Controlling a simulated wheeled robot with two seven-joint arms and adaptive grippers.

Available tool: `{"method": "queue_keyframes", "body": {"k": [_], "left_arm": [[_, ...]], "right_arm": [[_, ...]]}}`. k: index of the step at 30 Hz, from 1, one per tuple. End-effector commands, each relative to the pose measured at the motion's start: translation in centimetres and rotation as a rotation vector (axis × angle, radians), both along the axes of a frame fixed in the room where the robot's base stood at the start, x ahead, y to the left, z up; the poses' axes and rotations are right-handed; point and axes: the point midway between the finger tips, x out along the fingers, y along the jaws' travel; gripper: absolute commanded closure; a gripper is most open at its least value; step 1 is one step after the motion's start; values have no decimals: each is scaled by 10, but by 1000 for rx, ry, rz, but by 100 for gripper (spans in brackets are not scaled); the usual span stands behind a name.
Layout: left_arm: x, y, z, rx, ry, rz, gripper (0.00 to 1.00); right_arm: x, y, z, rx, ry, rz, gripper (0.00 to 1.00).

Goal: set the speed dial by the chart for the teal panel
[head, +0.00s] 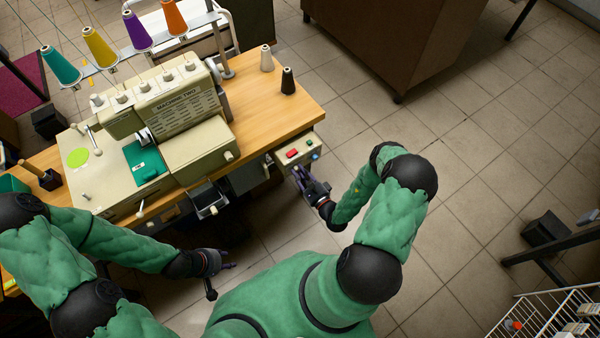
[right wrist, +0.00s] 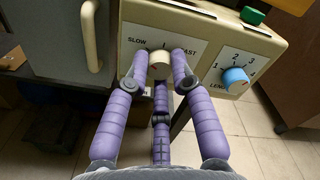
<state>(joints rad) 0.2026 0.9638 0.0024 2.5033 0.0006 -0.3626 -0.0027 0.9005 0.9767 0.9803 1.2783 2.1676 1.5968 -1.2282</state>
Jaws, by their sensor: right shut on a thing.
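The cream speed dial (right wrist: 160,70) sits on the control box between the words SLOW and FAST. My right gripper (right wrist: 159,62) is shut on it, with purple fingers on both sides and a third below. In the head view my right gripper (head: 303,178) is at the box's front, hiding the dial. The teal panel (head: 143,160) lies flat on the sewing machine bed (head: 103,190). A printed chart (head: 187,108) is on the machine's upper front; its lines are too small to read. My left gripper (head: 222,265) is open and empty, away from the table.
A blue length dial (right wrist: 235,78) with numbers is right of the speed dial. Red and green buttons (head: 292,153) are on top of the control box (head: 299,146). Thread cones (head: 288,81) stand on the wooden table (head: 305,110).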

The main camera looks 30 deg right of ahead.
Motion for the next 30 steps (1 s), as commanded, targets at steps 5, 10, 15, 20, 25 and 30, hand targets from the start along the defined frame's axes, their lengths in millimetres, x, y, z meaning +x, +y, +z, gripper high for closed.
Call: {"method": "queue_keyframes", "body": {"k": [5,10,15,20,25,30], "left_arm": [[0,0,0,0,0,0,60],[0,0,0,0,0,0,60],[0,0,0,0,0,0,60],[0,0,0,0,0,0,60],[0,0,0,0,0,0,60],[0,0,0,0,0,0,60]], "right_arm": [[0,1,0,0,-1,2,100],[0,1,0,1,-1,2,52],[0,0,0,1,-1,1,52],[-2,0,0,1,0,0,52],[-17,-2,-1,3,3,-3,52],[-47,-5,-1,3,3,-6,52]]}}
